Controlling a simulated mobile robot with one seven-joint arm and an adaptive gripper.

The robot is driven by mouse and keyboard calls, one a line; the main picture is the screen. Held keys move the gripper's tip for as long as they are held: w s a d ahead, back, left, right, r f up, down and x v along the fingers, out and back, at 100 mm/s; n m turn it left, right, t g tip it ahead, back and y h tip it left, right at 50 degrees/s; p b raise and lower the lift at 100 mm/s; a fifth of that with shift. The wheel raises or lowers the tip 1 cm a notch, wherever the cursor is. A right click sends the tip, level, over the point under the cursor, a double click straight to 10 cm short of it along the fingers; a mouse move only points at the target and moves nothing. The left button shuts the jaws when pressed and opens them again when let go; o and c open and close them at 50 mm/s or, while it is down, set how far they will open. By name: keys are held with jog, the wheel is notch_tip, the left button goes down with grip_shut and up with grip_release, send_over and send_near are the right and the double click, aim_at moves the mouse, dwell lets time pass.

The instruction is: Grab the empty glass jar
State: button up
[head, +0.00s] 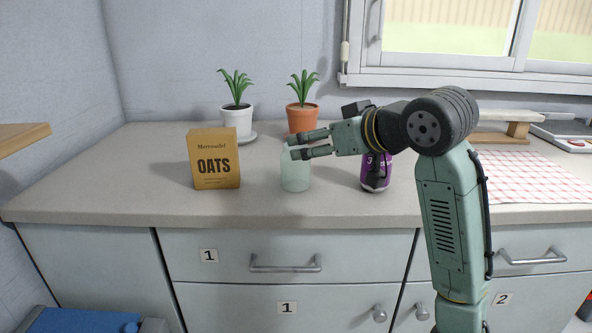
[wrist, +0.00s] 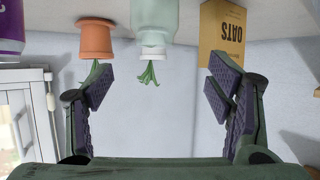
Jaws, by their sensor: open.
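The glass jar (head: 295,176) is pale green and see-through and stands upright on the counter. It looks empty. My gripper (head: 294,147) reaches in from the right at the height of the jar's top, and its fingers cover part of that top. The wrist view is upside down. There the jar (wrist: 153,18) is at the top edge, partly cut off, with its neck pointing down the picture. My gripper's two fingers (wrist: 157,88) are wide apart with nothing between the pads. I cannot tell how far the jar is from the fingertips.
An oats box (head: 215,160) stands left of the jar, and a purple can (head: 375,176) stands to its right near my forearm. Behind are a plant in a white pot (head: 236,121) and one in an orange pot (head: 302,119). The counter front-left (head: 110,195) is clear.

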aim_at(297, 146)
jog(key=x, duration=0.3)
jog(key=p+x, duration=0.1)
jog(key=x, duration=0.2)
jog(key=p+x, duration=0.1)
jog(key=x, duration=0.2)
jog(key=shift+w+d+f, duration=0.1)
jog(key=shift+w+d, duration=0.2)
jog(key=shift+w+a+f, duration=0.2)
jog(key=shift+w+f, duration=0.05)
jog(key=shift+w, duration=0.1)
jog(key=c, duration=1.4)
